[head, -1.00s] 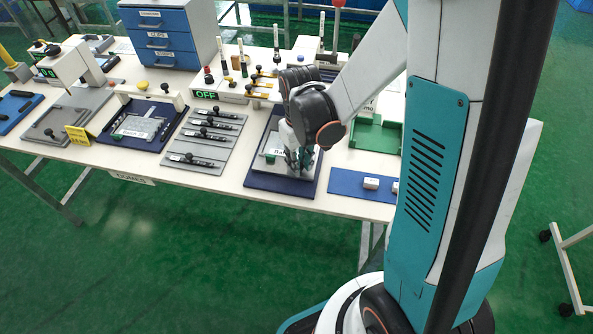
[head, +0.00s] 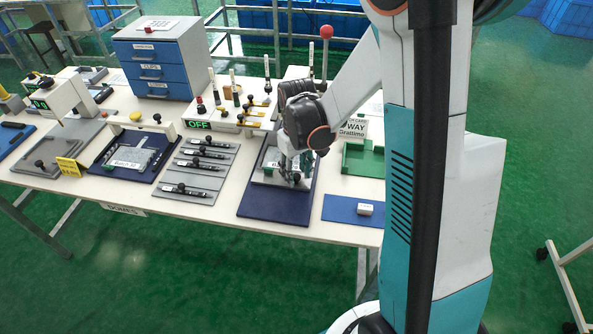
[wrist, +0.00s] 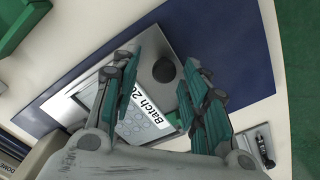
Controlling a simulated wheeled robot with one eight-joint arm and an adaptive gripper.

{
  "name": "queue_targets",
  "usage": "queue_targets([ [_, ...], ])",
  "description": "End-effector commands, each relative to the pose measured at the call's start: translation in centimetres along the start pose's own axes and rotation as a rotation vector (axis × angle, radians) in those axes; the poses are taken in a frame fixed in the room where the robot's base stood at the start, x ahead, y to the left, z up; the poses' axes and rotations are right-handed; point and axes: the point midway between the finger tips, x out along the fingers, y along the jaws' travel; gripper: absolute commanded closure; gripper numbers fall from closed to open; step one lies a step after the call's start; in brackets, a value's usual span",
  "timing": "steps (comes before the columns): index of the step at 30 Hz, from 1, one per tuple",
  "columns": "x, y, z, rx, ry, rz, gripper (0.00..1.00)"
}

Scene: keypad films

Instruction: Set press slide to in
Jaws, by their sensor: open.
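A grey slide plate (head: 266,176) lies on a dark blue base board (head: 272,207), towards its far part. In the wrist view the slide (wrist: 88,94) carries a film marked "Batch 20" (wrist: 145,120) and has a round black knob (wrist: 163,69). My gripper (head: 292,176) is over the near end of the slide. In the wrist view my gripper (wrist: 160,80) is open, with its fingers on either side of the knob. I cannot tell if they touch it. My arm hides the area behind the slide in the head view.
A similar blue board with a grey plate (head: 131,157) is on the left, and a panel with black handles (head: 195,170) lies between. Blue drawers (head: 152,72) stand behind.

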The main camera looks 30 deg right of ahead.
Motion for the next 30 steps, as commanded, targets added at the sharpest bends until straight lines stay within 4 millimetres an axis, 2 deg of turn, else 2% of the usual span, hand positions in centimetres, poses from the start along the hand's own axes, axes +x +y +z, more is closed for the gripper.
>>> queue_targets([
  [5,-0.4,0.0,0.0,0.0,-0.001,-0.001,0.59],
  [8,-1.4,-0.1,0.1,0.0,-0.001,-0.001,0.59],
  [21,-9.5,0.0,0.1,0.0,0.0,0.0,0.59],
  [25,-11.0,0.0,0.0,0.0,0.0,0.0,0.59],
  [30,-11.9,0.0,0.0,0.001,0.0,0.0,0.59],
])
